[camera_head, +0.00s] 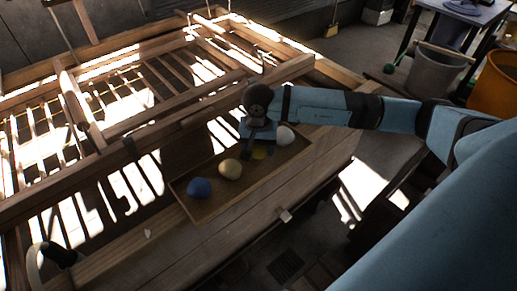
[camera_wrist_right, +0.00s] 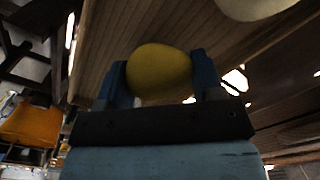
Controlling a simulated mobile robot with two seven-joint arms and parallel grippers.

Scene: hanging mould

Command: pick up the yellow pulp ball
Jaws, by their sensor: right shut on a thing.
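The yellow pulp ball (camera_wrist_right: 160,72) sits between the two blue fingers of my right gripper (camera_wrist_right: 161,78) in the right wrist view, with a finger on each side. In the head view my right gripper (camera_head: 258,143) points down over the wooden tray (camera_head: 215,205). There only a little of the yellow ball (camera_head: 261,153) shows beneath it; the rest is hidden. The gripper is shut on the ball. I cannot tell whether the ball is clear of the tray floor. My left gripper is in neither view.
The tray also holds a blue ball (camera_head: 199,187), a tan ball (camera_head: 230,168) and a white ball (camera_head: 284,135), close by the gripper. A slatted wooden frame (camera_head: 100,140) lies behind the tray. A grey bucket (camera_head: 436,72) and an orange bin (camera_head: 497,82) stand at the right.

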